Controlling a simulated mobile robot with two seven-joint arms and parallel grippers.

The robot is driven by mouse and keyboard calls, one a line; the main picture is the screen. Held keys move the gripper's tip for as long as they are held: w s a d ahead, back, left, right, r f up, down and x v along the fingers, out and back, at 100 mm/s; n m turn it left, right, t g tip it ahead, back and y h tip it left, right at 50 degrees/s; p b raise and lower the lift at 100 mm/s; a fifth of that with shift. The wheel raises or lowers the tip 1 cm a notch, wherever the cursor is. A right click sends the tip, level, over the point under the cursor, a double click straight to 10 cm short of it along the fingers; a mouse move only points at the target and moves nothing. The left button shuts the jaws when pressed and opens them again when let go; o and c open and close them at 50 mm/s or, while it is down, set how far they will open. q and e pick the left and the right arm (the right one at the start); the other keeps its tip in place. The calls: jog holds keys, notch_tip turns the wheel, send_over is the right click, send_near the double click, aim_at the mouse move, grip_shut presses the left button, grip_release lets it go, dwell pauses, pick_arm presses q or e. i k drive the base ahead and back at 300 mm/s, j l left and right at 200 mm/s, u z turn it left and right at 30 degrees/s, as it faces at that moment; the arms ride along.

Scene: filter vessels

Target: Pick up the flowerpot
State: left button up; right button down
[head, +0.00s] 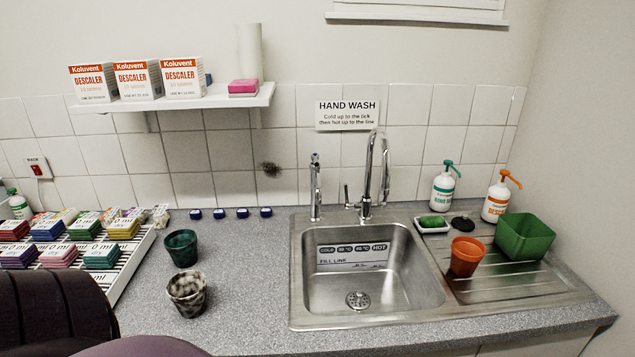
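An orange, tapered pot (466,256), which looks like the flowerpot, stands upright on the ridged steel drainboard to the right of the sink basin. A green square tub (525,238) stands just behind it to the right. Neither of my grippers shows in the head view, so their state and distance from the pot are not visible.
The sink (422,279) has a tall curved tap (384,165). A soap dish (419,227) and two pump bottles (443,190) (496,199) stand behind the pot. A dark green cup (181,250) and a patterned cup (187,296) stand left on the grey counter (245,270).

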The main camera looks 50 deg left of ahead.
aim_at(181, 245)
jog(key=u, duration=2.4)
